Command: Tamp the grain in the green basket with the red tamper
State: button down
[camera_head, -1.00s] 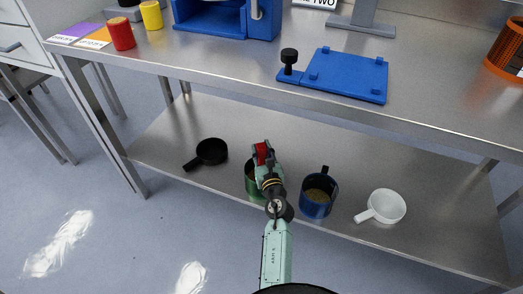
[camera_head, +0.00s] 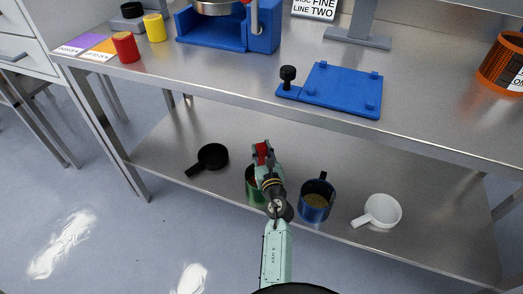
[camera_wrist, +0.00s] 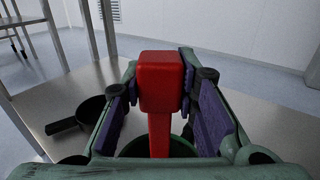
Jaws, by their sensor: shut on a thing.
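My gripper (camera_head: 263,153) is over the lower shelf, at the green basket (camera_head: 252,186). It is shut on the red tamper (camera_wrist: 161,85), whose block-shaped top and narrower shaft show between the jaws in the wrist view. The shaft runs down toward the green basket, whose rim (camera_wrist: 183,146) shows behind it. The tamper's lower end and the grain in the green basket are hidden by my gripper and arm, so I cannot tell whether they touch.
On the lower shelf stand a black pan (camera_head: 213,156) to the left, a blue basket (camera_head: 317,200) with grain close on the right, and a white cup (camera_head: 382,211) farther right. The upper bench (camera_head: 200,75) overhangs behind, with a blue plate (camera_head: 342,90) on it.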

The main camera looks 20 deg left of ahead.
notch_tip(320, 180, up, 7)
jog(key=p, duration=0.6)
jog(key=shift+f, duration=0.3)
